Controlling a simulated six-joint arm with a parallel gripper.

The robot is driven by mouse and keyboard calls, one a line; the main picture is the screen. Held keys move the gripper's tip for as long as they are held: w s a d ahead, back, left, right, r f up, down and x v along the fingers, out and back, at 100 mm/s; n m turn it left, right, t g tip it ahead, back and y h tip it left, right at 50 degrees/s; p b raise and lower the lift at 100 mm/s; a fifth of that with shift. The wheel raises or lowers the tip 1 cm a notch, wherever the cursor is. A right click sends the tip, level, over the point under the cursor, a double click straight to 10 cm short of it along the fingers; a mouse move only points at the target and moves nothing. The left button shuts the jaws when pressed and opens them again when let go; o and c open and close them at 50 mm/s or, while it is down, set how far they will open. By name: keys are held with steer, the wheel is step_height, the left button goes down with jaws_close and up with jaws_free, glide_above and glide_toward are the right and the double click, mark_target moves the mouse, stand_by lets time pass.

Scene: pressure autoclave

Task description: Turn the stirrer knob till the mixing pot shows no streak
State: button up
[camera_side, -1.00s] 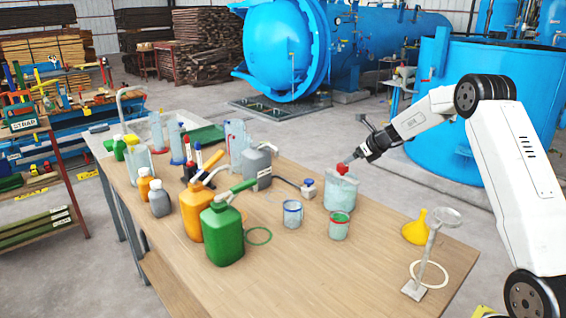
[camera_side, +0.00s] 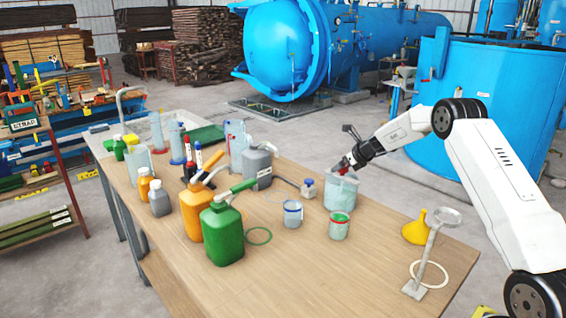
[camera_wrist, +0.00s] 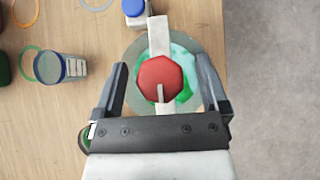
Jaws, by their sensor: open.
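The mixing pot (camera_side: 341,194) is a cloudy, see-through vessel near the table's right edge. A red, many-sided stirrer knob (camera_wrist: 160,79) with a white pointer mark sits on a pale bar across its top. The knob also shows in the side view (camera_side: 341,167). In the wrist view, bright green and paler teal patches show in the pot (camera_wrist: 186,70) around the knob, so its colour is uneven. My gripper (camera_wrist: 162,66) is open, with one finger on each side of the knob and visible gaps between. In the side view my gripper (camera_side: 351,161) is at the pot's top.
A small blue-capped bottle (camera_side: 308,187), a blue-rimmed cup (camera_side: 292,214) and a red-rimmed green cup (camera_side: 339,226) stand near the pot. A yellow funnel (camera_side: 416,230) and a metal stand (camera_side: 430,262) are to the right. The table's front middle is clear.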

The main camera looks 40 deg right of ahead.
jaws_close()
steer(key=shift+n+y, duration=0.3)
steer(key=shift+n, duration=0.1)
steer(key=n+y, duration=0.2)
steer(key=n, duration=0.1)
steer(key=shift+n+g+y, duration=0.9)
steer(key=shift+n+y, duration=0.4)
steer(key=shift+n, duration=0.4)
steer(key=shift+r+n+y, duration=0.1)
steer(key=shift+n+y, duration=0.2)
steer(key=shift+n, duration=0.1)
jaws_free()
